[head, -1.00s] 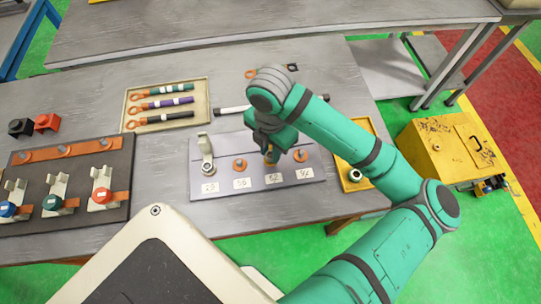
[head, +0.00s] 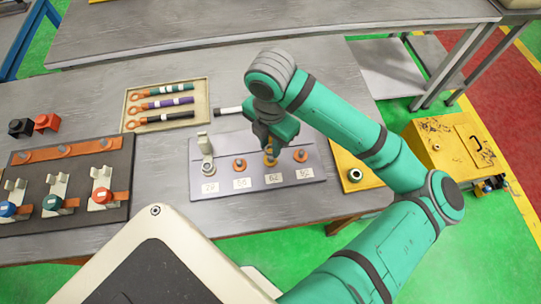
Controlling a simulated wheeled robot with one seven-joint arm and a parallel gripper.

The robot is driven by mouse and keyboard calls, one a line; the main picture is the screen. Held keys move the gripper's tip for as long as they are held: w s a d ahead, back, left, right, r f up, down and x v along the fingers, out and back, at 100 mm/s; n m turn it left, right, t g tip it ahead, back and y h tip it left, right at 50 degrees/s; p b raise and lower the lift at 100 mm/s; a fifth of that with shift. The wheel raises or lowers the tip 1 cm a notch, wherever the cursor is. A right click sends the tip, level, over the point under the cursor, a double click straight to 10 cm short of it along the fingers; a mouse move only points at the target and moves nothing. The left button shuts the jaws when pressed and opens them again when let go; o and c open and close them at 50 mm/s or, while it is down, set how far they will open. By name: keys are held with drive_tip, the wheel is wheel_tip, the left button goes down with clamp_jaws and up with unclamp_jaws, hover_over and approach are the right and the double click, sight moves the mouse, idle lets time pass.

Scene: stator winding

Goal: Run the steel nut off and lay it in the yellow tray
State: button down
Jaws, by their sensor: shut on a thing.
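My gripper (head: 270,148) points down over the third post of the grey terminal plate (head: 225,192), above the label that seems to read 62. Its jaws are shut on the steel nut, which they mostly hide. A small brass-orange part (head: 270,160) shows just under the jaws. I cannot tell whether the nut still touches the thread. The yellow tray (head: 345,160) lies right of the plate, partly behind my arm. A round metal piece with a dark hole (head: 355,175) lies in it.
A beige tray with several cables (head: 165,103) stands behind left. A dark board with clamps (head: 70,185) lies at left. A yellow box (head: 450,150) stands beyond the table's right edge.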

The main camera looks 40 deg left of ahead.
drive_tip(key=shift+r, duration=1.25)
